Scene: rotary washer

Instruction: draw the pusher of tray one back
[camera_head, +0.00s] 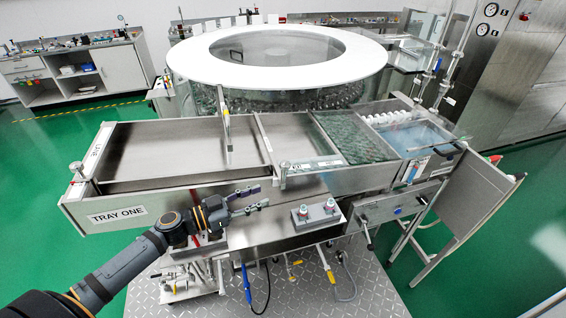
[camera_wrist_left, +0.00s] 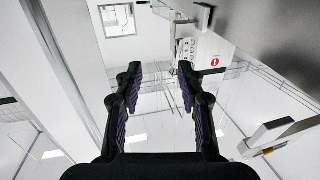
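Tray one (camera_head: 116,215) is a long, shallow steel tray with a "TRAY ONE" label on its front wall. A thin upright bar with a pale upper part, which looks like the pusher (camera_head: 226,128), stands across the tray right of its middle. The steel floor left of it is bare. My left gripper (camera_head: 262,197) is in front of the tray's front wall, below and right of the bar, apart from it. Its fingers are spread and empty; they also show open in the left wrist view (camera_wrist_left: 158,75). My right gripper is in neither view.
A round washer with a white ring top (camera_head: 277,62) stands behind the tray. A section filled with glassy items (camera_head: 355,137) lies to the right. A small control box (camera_head: 315,213) is near my left gripper. An open door panel (camera_head: 470,205) stands at right.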

